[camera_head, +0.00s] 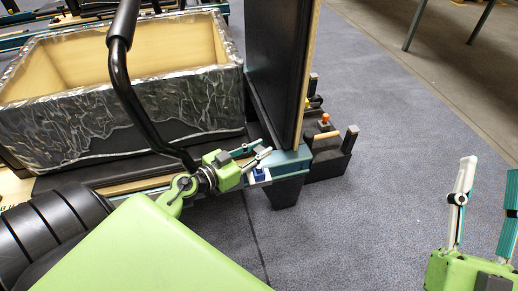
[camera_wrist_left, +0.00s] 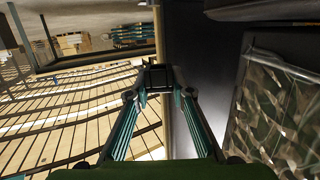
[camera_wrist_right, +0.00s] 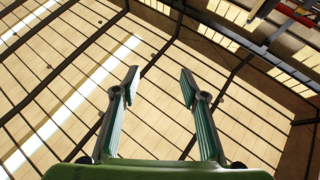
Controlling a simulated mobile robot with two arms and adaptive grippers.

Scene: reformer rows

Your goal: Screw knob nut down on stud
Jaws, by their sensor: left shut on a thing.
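My left gripper (camera_head: 261,153) is at the end of the reformer frame, by the foot of the upright black board. In the left wrist view, its fingers (camera_wrist_left: 159,90) are shut on a dark, blocky piece (camera_wrist_left: 158,76), which appears to be the knob nut. The fingers hide much of it, and I cannot make out the stud or any thread. A small blue part (camera_head: 258,174) on a white plate shows just below the fingers in the head view. My right gripper (camera_head: 489,170) is open and empty over the floor; its spread fingers also show in the right wrist view (camera_wrist_right: 160,80).
A black upright board (camera_head: 275,70) stands right beside my left gripper. A dark rack (camera_head: 328,155) with small items stands beyond.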

